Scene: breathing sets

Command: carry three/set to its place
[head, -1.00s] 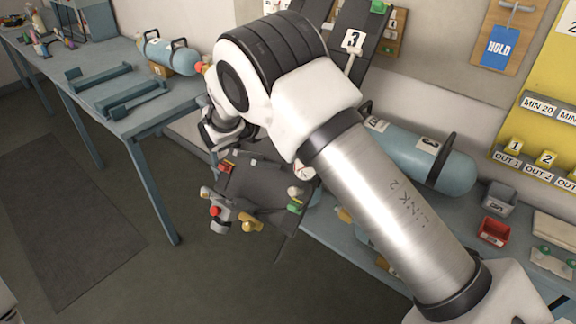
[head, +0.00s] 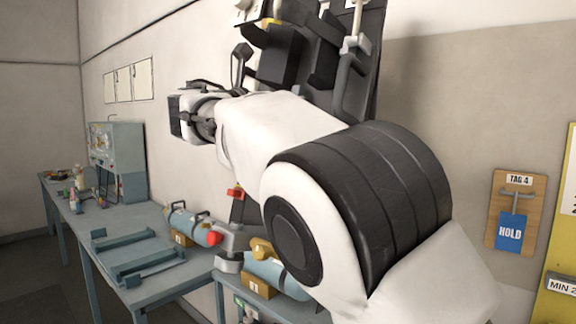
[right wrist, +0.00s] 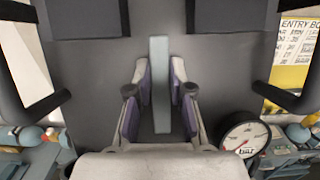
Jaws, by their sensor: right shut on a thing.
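A breathing set (head: 368,85) with a dark backplate stands high in the head view, behind my raised right arm. Its number does not show. In the right wrist view its grey plate (right wrist: 220,75) fills the middle, with a pale upright bar (right wrist: 160,85) in front. My right gripper (right wrist: 160,72) is shut on that bar, one finger on each side. A round gauge (right wrist: 245,138) is at lower right of the plate, and dark loops stand at both sides. In the head view the arm hides the set's lower part and the fingers are not clear. My left gripper is out of view.
A blue bench (head: 150,285) on the left carries a cradle (head: 130,255) and a blue cylinder (head: 187,222). Another cylinder (head: 285,278) lies on a nearer bench, partly behind my arm. A HOLD tag board (head: 515,212) hangs on the right wall.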

